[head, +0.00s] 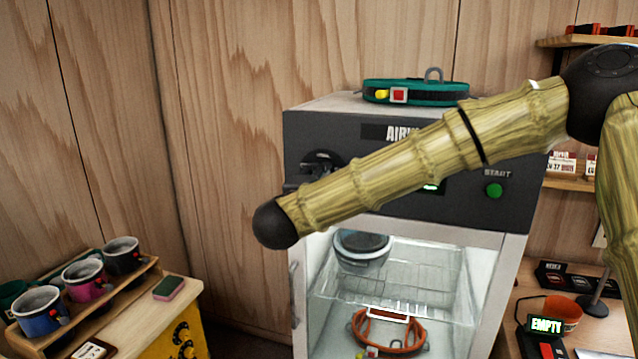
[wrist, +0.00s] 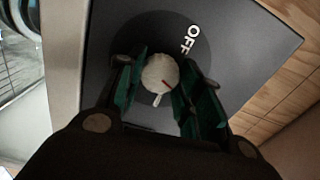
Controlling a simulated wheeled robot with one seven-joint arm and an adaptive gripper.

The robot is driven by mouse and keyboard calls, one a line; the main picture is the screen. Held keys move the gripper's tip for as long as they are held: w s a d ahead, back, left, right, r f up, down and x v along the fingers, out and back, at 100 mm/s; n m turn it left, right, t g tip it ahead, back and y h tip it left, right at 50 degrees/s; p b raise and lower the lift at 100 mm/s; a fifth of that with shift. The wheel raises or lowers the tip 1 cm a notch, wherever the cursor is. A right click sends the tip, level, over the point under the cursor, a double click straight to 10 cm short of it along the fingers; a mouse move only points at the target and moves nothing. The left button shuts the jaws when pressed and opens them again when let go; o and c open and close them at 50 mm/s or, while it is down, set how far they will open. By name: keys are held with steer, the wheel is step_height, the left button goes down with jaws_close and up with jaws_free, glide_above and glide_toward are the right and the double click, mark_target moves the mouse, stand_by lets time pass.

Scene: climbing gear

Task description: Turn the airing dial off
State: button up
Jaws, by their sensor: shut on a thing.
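The airing dial (wrist: 158,72) is a pale round knob on the dark panel in the wrist view. It has a short red mark on its face and a small pale tab at its lower edge. The white word OFF (wrist: 190,40) is printed up and to the right of it. My gripper (wrist: 161,80) has its green-padded fingers on both sides of the dial, shut on it. In the head view, the airing cabinet (head: 300,140) stands in the middle. My arm covers much of its panel, and the dial cannot be clearly made out there.
A teal harness (head: 440,92) lies on the cabinet. Behind the clear front are a wire shelf (head: 440,262) and an orange looped item (head: 390,345). A green button (head: 494,190) is right on the panel. Several mugs (head: 83,279) stand in a rack at left.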

steer(key=shift+f+n+p, duration=0.1)
steer(key=shift+n+p, duration=2.4)
steer(key=shift+n, duration=6.7)
steer(key=o, duration=1)
steer(key=shift+o, duration=0.2)
steer(key=v, duration=0.7)
steer(key=shift+s, duration=0.25)
